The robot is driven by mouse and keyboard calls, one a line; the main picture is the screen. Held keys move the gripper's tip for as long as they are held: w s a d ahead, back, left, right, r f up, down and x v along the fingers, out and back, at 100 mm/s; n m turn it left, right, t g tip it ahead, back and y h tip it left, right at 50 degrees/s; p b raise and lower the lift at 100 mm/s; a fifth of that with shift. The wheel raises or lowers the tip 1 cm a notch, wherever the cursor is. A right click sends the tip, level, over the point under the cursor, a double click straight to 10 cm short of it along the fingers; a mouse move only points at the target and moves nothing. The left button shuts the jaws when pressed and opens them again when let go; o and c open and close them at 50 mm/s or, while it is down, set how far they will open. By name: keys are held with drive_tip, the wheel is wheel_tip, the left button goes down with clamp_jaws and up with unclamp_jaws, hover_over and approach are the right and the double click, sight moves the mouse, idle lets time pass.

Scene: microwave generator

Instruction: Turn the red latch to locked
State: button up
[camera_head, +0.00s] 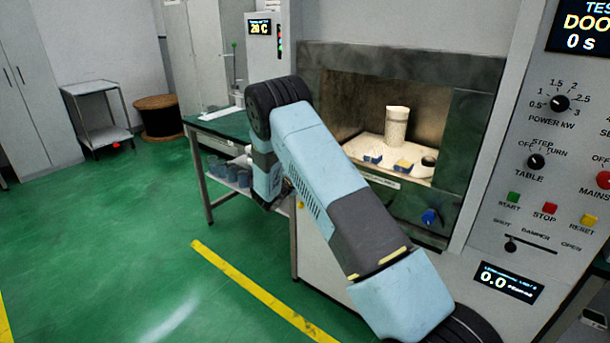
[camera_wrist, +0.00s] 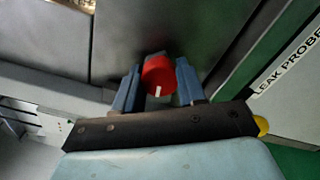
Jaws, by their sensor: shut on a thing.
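The red latch (camera_wrist: 158,76) shows in the wrist view as a round red knob with a short white mark, on a dark metal panel. The white mark points toward the bottom of the picture. My gripper (camera_wrist: 157,84) has its two blue fingers on either side of the knob and is shut on it. In the head view my arm crosses the middle of the picture, and neither the red latch nor my gripper can be made out there.
The microwave chamber (camera_head: 395,65) is open, with a pale cylinder (camera_head: 397,127) and small containers inside. A blue knob (camera_head: 430,217) sits below it. The control panel (camera_head: 545,190) stands at right. Green floor is clear at left. A "LEAK PROBE" label (camera_wrist: 290,62) is beside the latch.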

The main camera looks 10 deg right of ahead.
drive_tip(key=m, duration=0.4)
drive_tip(key=shift+d+m, duration=0.1)
drive_tip(key=shift+m, duration=1.8)
drive_tip(key=shift+f, duration=0.1)
drive_tip(key=o, duration=0.8)
drive_tip(key=shift+o, duration=1.3)
drive_tip(key=v, duration=1.4)
drive_tip(key=shift+d+m, duration=0.1)
drive_tip(key=shift+m, duration=0.2)
